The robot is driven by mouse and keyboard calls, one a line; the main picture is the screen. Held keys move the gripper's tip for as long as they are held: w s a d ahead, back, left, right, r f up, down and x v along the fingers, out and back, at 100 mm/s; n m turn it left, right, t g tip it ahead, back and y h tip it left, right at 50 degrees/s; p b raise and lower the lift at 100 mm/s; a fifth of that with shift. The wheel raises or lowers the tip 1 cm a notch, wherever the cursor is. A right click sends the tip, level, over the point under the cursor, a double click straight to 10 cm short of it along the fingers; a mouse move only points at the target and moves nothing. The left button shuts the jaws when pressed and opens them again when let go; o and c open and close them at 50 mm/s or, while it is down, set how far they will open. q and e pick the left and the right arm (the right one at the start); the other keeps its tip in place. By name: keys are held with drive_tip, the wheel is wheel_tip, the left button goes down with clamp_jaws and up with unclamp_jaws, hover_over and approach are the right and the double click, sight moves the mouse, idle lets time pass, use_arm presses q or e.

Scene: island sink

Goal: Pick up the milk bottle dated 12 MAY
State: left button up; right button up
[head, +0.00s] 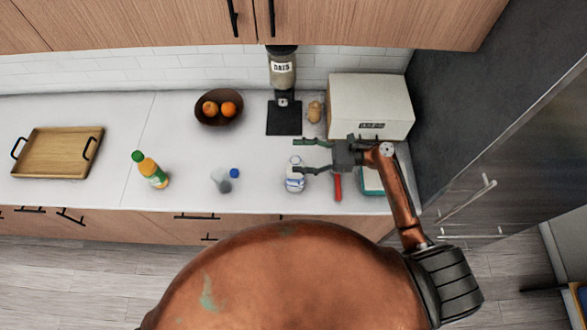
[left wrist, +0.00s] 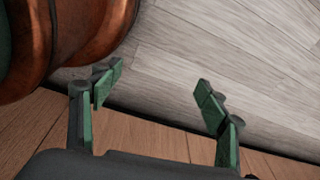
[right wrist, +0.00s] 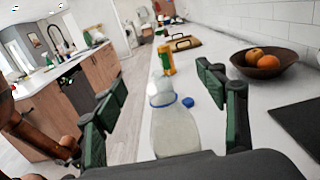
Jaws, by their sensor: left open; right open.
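A white bottle with blue markings (head: 295,182) stands near the counter's front edge in the head view. A second pale bottle with a blue cap (head: 222,182) is to its left and looks tipped over. No date is readable on either. My right gripper (head: 297,156) is open and empty, with its lower finger overlapping the white bottle's top. In the right wrist view a pale bottle (right wrist: 174,128) shows between the open fingers, and a blue cap (right wrist: 188,102) is beside it. My left gripper (left wrist: 158,88) is open and empty above the floor.
A green-and-orange bottle (head: 152,172) and wooden tray (head: 62,168) are at left. A fruit bowl (head: 205,113), dispenser (head: 283,85) and white box (head: 370,100) stand at the back. A red item (head: 338,187) lies right of the white bottle. Counter between the bottles is clear.

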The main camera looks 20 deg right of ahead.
sight(301, 162)
drive_tip(key=shift+s+d+f+b, duration=0.1)
drive_tip(key=shift+s+f+b, duration=0.05)
drive_tip(key=shift+f+b, duration=0.45)
drive_tip(key=shift+s+d+f+b, duration=0.1)
drive_tip(key=shift+s+f+b, duration=0.05)
drive_tip(key=shift+f+b, duration=0.4)
drive_tip(key=shift+f, duration=0.45)
drive_tip(key=shift+w+d+f, duration=0.1)
drive_tip(key=shift+w+f, duration=0.05)
drive_tip(key=shift+f, duration=0.1)
wheel_tip(301, 162, down, 7)
use_arm(q)
drive_tip(key=shift+s+a+f+p, duration=0.1)
drive_tip(key=shift+s+f+p, duration=0.6)
drive_tip(key=shift+s+f, duration=0.15)
use_arm(e)
drive_tip(key=x, duration=0.7)
drive_tip(key=shift+a+f, duration=0.3)
drive_tip(key=shift+f, duration=0.05)
drive_tip(key=shift+c, duration=0.3)
